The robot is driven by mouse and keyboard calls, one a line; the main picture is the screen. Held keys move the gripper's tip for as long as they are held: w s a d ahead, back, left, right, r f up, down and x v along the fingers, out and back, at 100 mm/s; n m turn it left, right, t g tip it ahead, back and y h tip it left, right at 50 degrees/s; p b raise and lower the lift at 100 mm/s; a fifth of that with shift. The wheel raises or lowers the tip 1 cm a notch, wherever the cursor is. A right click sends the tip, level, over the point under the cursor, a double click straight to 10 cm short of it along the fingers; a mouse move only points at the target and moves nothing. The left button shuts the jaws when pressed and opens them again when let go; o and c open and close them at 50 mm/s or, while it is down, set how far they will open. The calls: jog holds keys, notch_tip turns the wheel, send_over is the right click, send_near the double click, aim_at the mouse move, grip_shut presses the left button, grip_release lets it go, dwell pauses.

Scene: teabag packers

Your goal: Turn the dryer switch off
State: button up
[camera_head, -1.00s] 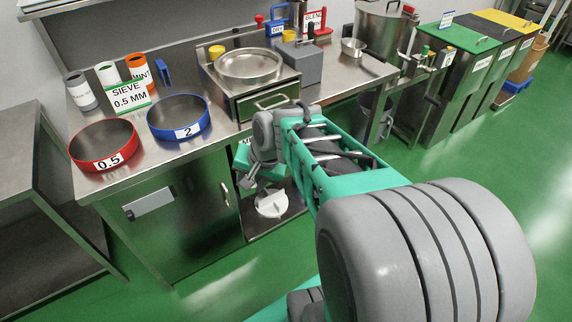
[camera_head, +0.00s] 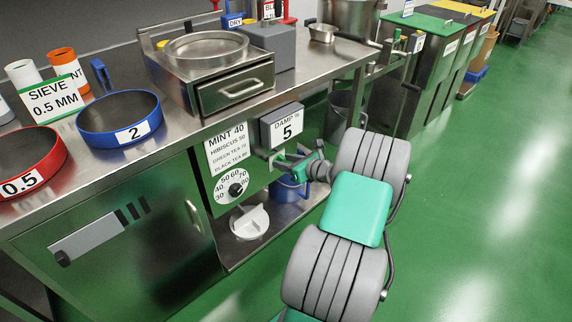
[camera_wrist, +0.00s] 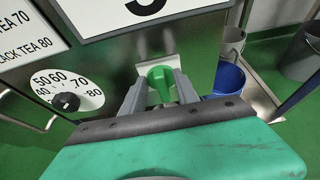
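A green switch (camera_wrist: 160,78) sits on a pale plate on the dryer's front panel, below the box marked "DAMP % 5" (camera_head: 284,127). In the wrist view, my gripper (camera_wrist: 160,88) has its two grey fingers apart, one on each side of the switch. I cannot tell whether either finger touches it. In the head view, my gripper (camera_head: 277,160) is at the front panel just below that box, and it largely hides the switch.
A numbered dial (camera_head: 236,190) and a "MINT 40" sign (camera_head: 227,146) are left of my gripper. A blue bucket (camera_wrist: 226,80) stands close on the right. The counter edge and drawer (camera_head: 235,90) are above. Open floor lies to the right.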

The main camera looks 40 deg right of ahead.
jog(key=shift+w+f, duration=0.1)
jog(key=shift+w, duration=0.1)
jog(key=shift+c, duration=0.5)
grip_shut()
jog(key=shift+d, duration=0.2)
jog(key=shift+a, duration=0.15)
